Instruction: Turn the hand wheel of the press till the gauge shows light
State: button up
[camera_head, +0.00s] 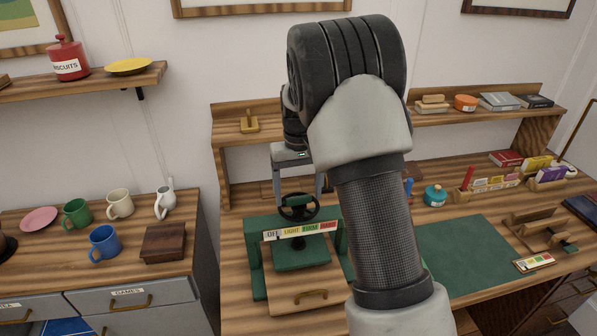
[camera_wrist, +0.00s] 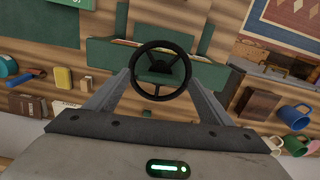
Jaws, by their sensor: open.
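The green press (camera_head: 252,243) stands on the desk in the head view, with a black spoked hand wheel (camera_head: 299,208) on top. Its gauge strip (camera_head: 300,230) reads OFF, LIGHT, FIRM and a red last field; I cannot make out a pointer. My gripper (camera_head: 298,193) is open and points down over the wheel. In the wrist view the hand wheel (camera_wrist: 158,67) shows between the two spread fingers of my gripper (camera_wrist: 160,76), one on each side. I cannot tell whether they touch the rim. The gauge is mostly hidden behind the wheel there.
A wooden board with a handle (camera_head: 312,298) lies at the press's front. A teal pot (camera_head: 435,195) stands behind. Mugs and a wooden box (camera_head: 164,243) stand on the left cabinet.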

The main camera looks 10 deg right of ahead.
aim_at(298, 197)
notch_tip(298, 197, up, 17)
jog(key=shift+p, duration=0.4)
dwell(1.0)
